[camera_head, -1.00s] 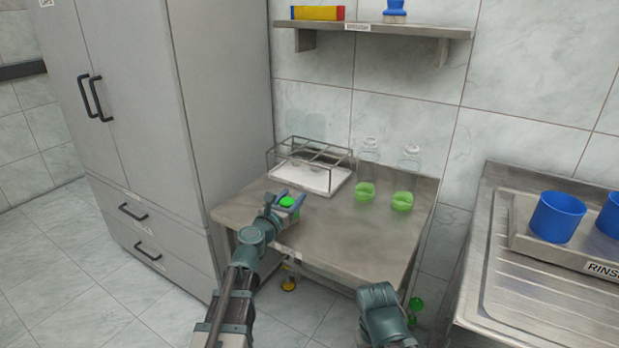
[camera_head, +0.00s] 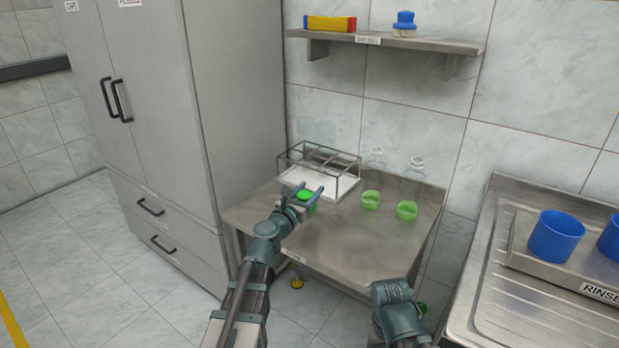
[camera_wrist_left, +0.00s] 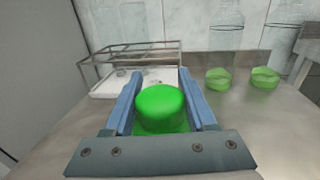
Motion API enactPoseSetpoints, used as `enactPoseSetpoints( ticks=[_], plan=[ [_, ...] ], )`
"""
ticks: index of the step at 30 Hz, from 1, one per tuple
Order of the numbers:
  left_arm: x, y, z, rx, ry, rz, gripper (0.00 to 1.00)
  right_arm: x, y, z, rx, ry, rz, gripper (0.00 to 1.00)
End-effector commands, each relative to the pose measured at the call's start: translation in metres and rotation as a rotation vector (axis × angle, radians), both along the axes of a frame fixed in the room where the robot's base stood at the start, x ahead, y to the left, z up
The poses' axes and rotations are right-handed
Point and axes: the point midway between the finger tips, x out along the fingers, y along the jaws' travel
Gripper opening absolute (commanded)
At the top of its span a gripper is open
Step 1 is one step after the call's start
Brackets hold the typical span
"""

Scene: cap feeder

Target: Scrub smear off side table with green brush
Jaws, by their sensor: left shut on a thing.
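The side table (camera_head: 378,262) is a steel-topped table against the tiled wall. Dull, darker patches (camera_head: 335,232) show on its top; I cannot make out the smear's exact edge. My left gripper (camera_head: 309,192) is over the table's left part, just in front of the wire rack. It is shut on the green brush (camera_head: 304,195). In the left wrist view, the brush's round green top (camera_wrist_left: 160,103) sits between the two blue fingers. Its underside is hidden, so I cannot tell whether it touches the table. My right arm shows at the table's front right, with no fingers visible.
A wire rack on a white tray (camera_head: 293,184) stands at the table's back left. Two clear bottles with green lower parts (camera_head: 370,200) (camera_head: 407,211) stand at the back right. A sink unit (camera_head: 480,290) with blue cups (camera_head: 555,237) is right.

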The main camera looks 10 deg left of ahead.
Motion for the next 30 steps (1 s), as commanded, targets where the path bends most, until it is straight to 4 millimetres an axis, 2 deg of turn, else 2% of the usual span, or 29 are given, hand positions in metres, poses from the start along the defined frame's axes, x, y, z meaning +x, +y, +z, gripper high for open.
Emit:
enactPoseSetpoints(
  ticks=[1, 6, 25, 30],
  plan=[
    [0.000, 0.000, 0.010, 0.000, 0.000, 0.000, 0.00, 0.000, 0.000, 0.010, 0.000, 0.000, 0.000, 0.00],
    [0.001, 0.001, 0.021, 0.000, 0.000, -0.001, 0.00, 0.000, 0.000, 0.021, 0.000, 0.000, 0.000, 0.00],
    [0.001, 0.000, 0.022, 0.000, 0.000, -0.002, 0.00, 0.000, 0.000, 0.022, 0.000, 0.000, 0.000, 0.00],
    [0.000, -0.003, 0.048, -0.001, 0.000, -0.005, 0.00, 0.000, 0.000, 0.048, 0.000, 0.000, -0.001, 0.00]
  ],
)
